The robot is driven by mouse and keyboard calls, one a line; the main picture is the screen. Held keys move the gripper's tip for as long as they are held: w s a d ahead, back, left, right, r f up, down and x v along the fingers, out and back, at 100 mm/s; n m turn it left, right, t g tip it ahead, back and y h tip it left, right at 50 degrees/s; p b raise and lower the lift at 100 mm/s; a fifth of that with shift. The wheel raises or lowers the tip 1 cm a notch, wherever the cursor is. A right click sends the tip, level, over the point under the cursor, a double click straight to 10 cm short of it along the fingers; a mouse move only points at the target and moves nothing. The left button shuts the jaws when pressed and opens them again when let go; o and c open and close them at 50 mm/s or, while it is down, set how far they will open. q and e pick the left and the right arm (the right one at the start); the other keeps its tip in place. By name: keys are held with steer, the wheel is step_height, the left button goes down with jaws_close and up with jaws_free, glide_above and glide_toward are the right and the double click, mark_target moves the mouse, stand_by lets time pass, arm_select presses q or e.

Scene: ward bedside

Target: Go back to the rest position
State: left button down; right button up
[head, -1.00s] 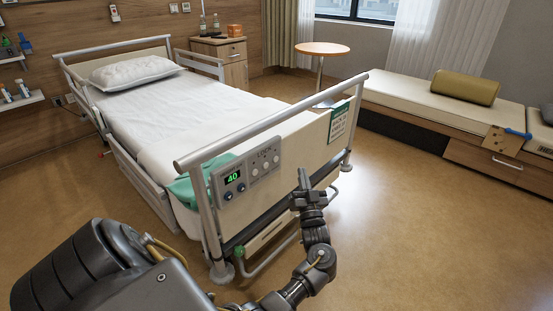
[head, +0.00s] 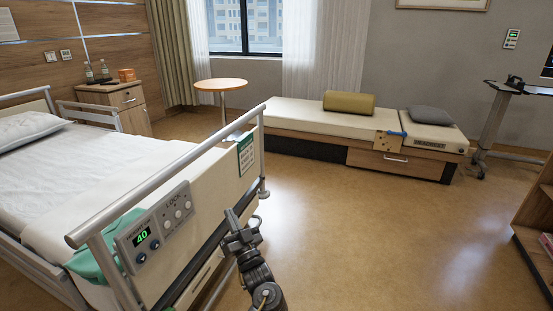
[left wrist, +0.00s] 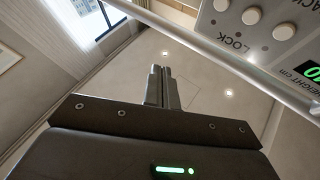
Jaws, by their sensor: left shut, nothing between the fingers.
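My left gripper (head: 234,222) is beside the foot end of the hospital bed (head: 190,170), just right of its control panel (head: 155,225). In the left wrist view the fingers (left wrist: 160,85) are together with nothing between them. The panel display reads 40 and has a LOCK label; part of it shows at the top right of the left wrist view (left wrist: 265,20). I cannot tell whether the gripper touches the bed frame. My right gripper is not in view.
A round table (head: 221,84) and bedside cabinet (head: 120,100) stand behind the bed. A bench (head: 310,118) with an olive bolster (head: 349,102) is along the far wall. A wheeled stand (head: 492,125) and wooden shelf (head: 535,225) are at right. The middle floor (head: 350,220) is clear.

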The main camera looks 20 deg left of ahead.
arm_select(q)
steer(key=a+f+b, duration=0.1)
steer(key=a, duration=0.6)
steer(key=shift+a+f, duration=0.15)
steer(key=shift+f, duration=0.2)
